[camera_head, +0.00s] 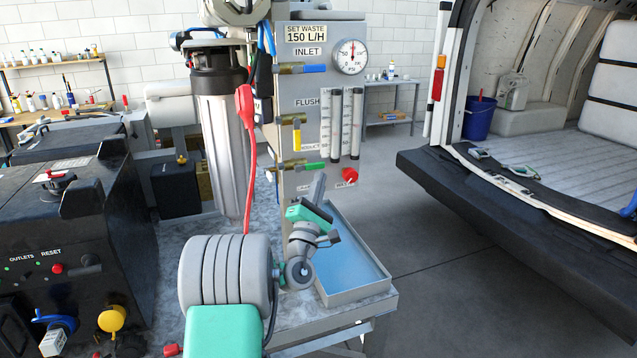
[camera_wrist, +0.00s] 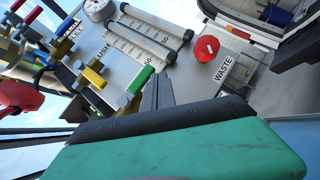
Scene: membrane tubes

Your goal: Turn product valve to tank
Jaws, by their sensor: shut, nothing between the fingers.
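The product valve has a green lever handle (camera_head: 315,166) on a brass body, low on the grey panel (camera_head: 288,210). In the head view the lever lies about level and points right. The green handle also shows in the wrist view (camera_wrist: 141,80), slanting up to the right. My gripper (camera_head: 319,186) is just below the lever, its dark fingers pointing up. In the wrist view the shut, empty fingers (camera_wrist: 158,92) are just right of the green handle. I cannot tell whether they touch it. The tank outlet of the valve cannot be made out.
A yellow-handled flush valve (camera_head: 297,135) and a blue-handled inlet valve (camera_head: 314,69) are above. A red waste knob (camera_head: 349,176) is close on the right, below two flow tubes (camera_head: 346,122). A gauge (camera_head: 351,57) is higher. A blue tray (camera_head: 383,278) lies below; the floor at right is clear.

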